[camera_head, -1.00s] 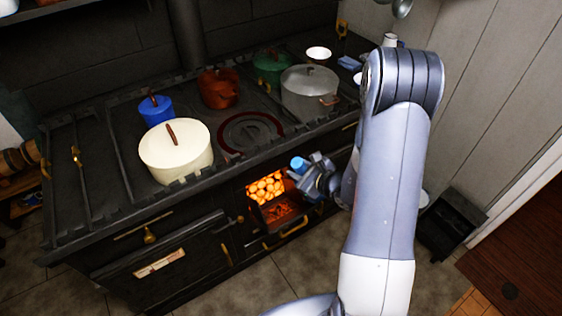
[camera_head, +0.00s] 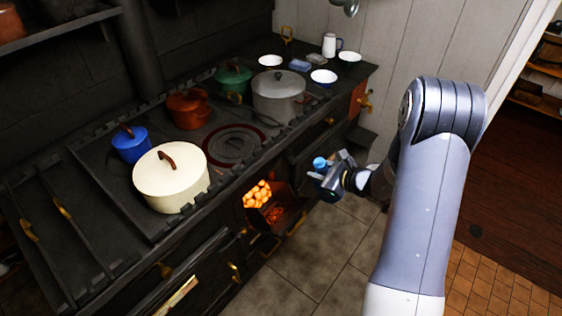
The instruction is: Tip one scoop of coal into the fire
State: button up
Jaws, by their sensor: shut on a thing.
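The fire (camera_head: 257,194) glows orange as a heap of lumps inside the open firebox in the stove's front. More glow shows just below it, at the opening's lower lip (camera_head: 275,215). My gripper (camera_head: 328,174) is to the right of the fire, in front of the stove and apart from the opening. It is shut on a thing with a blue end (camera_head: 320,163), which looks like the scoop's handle. The scoop's bowl is not clear; a dark shape shows below the jaws. I cannot tell whether coal is in it.
The black stove (camera_head: 60,160) carries a cream pot (camera_head: 171,180), a blue pot (camera_head: 131,145), a red pot (camera_head: 188,110), a green pot (camera_head: 232,82) and a grey pot (camera_head: 279,95). Brass rails and handles jut from its front. Tiled floor (camera_head: 335,250) is clear in front.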

jog(key=w+a+f+n+g+y, duration=0.1)
jog(key=w+a+n+g+y, duration=0.2)
jog(key=a+n+g, duration=0.8)
jog(key=shift+w+a+f+n+g+y+p, duration=0.15)
jog(key=shift+w+a+n+g+y+p, duration=0.35)
jog(key=shift+w, duration=0.4)
jog(key=shift+s+d, duration=0.1)
jog(key=shift+d, duration=0.05)
jog(key=s+d+f+n+t+b, duration=0.1)
jog(key=s+n+b, duration=0.1)
jog(key=s, duration=0.5)
jog(key=s+d+f+n+t+y+b, duration=0.1)
jog(key=s+d+f+n+t, duration=0.1)
jog(key=s, duration=0.5)
jog(key=s+d+f+n+t+b, duration=0.1)
jog(key=s+f+n+b, duration=0.1)
jog(key=s, duration=0.5)
jog(key=shift+d+n+t+y+b, duration=0.35)
jog(key=shift+n+t+y, duration=0.05)
jog(key=shift+n, duration=0.2)
jog(key=shift+f, duration=0.1)
